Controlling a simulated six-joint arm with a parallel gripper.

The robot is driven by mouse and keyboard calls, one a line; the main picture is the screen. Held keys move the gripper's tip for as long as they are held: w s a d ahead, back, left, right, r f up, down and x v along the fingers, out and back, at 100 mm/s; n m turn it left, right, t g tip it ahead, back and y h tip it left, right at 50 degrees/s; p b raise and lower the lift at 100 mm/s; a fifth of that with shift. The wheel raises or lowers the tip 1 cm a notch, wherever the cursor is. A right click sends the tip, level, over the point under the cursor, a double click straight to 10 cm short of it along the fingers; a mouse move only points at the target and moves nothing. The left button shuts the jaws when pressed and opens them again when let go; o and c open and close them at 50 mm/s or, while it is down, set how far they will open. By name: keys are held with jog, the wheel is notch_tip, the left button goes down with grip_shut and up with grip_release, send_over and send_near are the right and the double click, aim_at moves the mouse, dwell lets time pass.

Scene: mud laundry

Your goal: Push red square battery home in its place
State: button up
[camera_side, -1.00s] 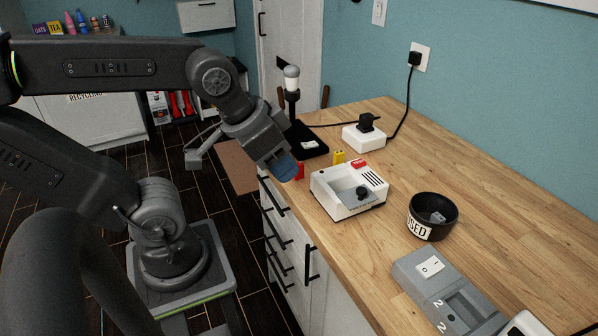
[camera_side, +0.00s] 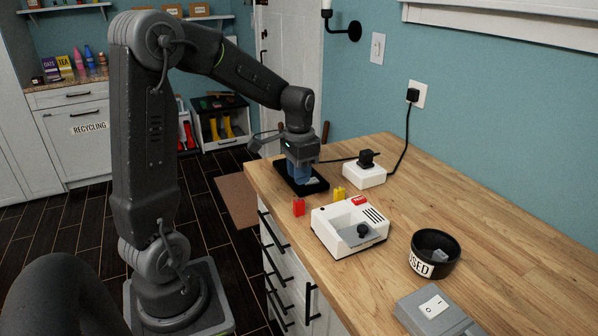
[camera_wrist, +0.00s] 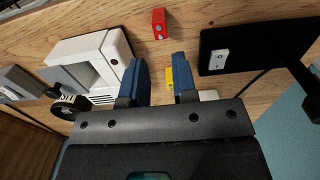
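A small red block (camera_side: 299,207) stands upright on the counter, left of a white device (camera_side: 325,232); in the wrist view the red block (camera_wrist: 159,24) is beyond my fingertips. The white device has an open recess with a dark knob and a red patch on its back rim. It shows left of my fingers in the wrist view (camera_wrist: 58,48). My gripper (camera_side: 300,187), with blue fingers, points down above a black base. In the wrist view my gripper (camera_wrist: 161,62) is open, with nothing held. A yellow block (camera_wrist: 169,78) shows beyond the gap, partly behind the right finger.
The black base (camera_side: 316,187) has a white switch (camera_wrist: 220,59). The yellow block (camera_side: 340,193) stands behind the device. A white power box (camera_side: 364,175) with a plug is farther back. A black bowl (camera_side: 421,262) and grey switch box (camera_side: 420,309) stand right.

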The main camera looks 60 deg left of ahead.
aim_at(299, 201)
jog(key=shift+f, duration=4)
jog(key=shift+c, duration=0.4)
jog(key=c, duration=0.3)
jog(key=shift+r, duration=0.1)
jog(key=shift+r, duration=2.95)
